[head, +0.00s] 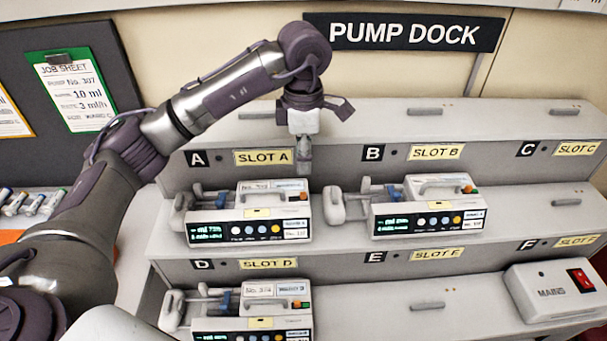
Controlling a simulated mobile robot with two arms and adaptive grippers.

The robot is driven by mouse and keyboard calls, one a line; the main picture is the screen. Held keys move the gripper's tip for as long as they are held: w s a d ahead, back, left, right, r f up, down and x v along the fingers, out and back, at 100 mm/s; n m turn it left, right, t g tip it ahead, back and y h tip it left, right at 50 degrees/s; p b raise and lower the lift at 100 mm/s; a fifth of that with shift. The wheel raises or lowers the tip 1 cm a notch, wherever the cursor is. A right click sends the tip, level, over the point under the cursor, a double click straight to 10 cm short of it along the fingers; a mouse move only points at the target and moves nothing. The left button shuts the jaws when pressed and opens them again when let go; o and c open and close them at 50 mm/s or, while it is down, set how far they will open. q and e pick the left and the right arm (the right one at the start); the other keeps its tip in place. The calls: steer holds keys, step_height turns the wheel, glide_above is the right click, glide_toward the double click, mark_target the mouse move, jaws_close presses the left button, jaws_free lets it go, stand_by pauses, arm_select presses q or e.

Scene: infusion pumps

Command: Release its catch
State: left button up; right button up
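A pump (250,226) sits in slot A, with a syringe, a lit display, coloured buttons and a top handle. A small orange part (303,191) shows at its top right; I cannot tell for sure whether it is the catch. Similar pumps stand in slot B (428,216) and slot D (250,319). My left gripper (304,170) points down just behind and above the right end of the slot A pump. Its fingers look like one narrow piece, so their opening is unclear. Contact with the pump cannot be told. My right gripper is out of view.
A mains box (552,291) with a red switch stands at right. A job sheet (78,94) hangs at upper left. Several syringes (30,203) lie at far left.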

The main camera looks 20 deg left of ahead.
arm_select(q)
step_height(320, 180, up, 3)
steer(key=shift+f, duration=0.2)
stand_by(0.7)
